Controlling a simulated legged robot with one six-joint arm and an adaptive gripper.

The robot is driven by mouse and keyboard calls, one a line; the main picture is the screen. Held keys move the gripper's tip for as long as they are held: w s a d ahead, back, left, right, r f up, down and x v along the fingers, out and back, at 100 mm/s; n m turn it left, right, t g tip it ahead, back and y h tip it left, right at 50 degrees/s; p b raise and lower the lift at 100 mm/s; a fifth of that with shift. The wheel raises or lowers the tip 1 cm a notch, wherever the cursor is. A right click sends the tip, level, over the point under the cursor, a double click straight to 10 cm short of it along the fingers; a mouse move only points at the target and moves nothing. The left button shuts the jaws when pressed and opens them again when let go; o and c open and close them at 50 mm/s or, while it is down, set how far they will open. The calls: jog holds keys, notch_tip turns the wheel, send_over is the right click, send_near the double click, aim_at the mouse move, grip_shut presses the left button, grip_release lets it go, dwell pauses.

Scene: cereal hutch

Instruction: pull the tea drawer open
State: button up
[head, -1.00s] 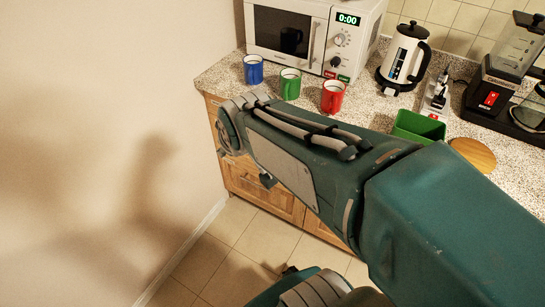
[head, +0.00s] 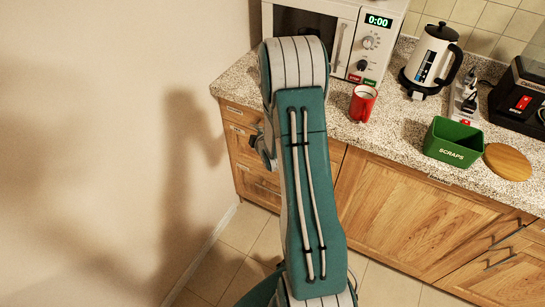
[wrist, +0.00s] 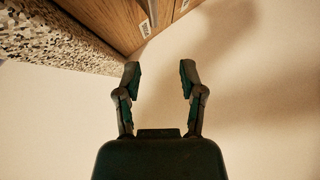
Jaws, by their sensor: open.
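A stack of wooden drawers (head: 240,115) is at the left end of the counter, beside the wall, partly hidden by my arm. The drawers look shut. Their labels are too small to read in the head view, so I cannot tell which is the tea drawer. The wrist view shows wooden fronts (wrist: 115,18) at the top, with two small white labels, unreadable. My gripper (wrist: 160,67) is open, with nothing between its fingers, and the fronts lie beyond and above its fingertips. In the head view it shows partly, left of my arm, near the drawer fronts (head: 262,150).
The speckled countertop (head: 400,143) overhangs the fronts and shows at the upper left of the wrist view. A plain wall (head: 120,150) is close on the left. A red mug (head: 362,103), microwave (head: 395,25), kettle (head: 432,55) and green scraps bin (head: 453,142) stand on the counter.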

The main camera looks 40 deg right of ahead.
jog(key=s+d+f+n+t+h, duration=0.1)
jog(key=s+d+f, duration=0.1)
jog(key=s+f, duration=0.45)
jog(key=s+d+f+n+t+h, duration=0.1)
jog(key=s+f+t, duration=0.15)
jog(key=f, duration=0.75)
jog(key=shift+g, duration=0.35)
jog(key=x, duration=1)
jog(key=shift+d+r, duration=0.2)
jog(key=shift+d, duration=0.15)
jog(key=shift+c, duration=0.3)
grip_shut()
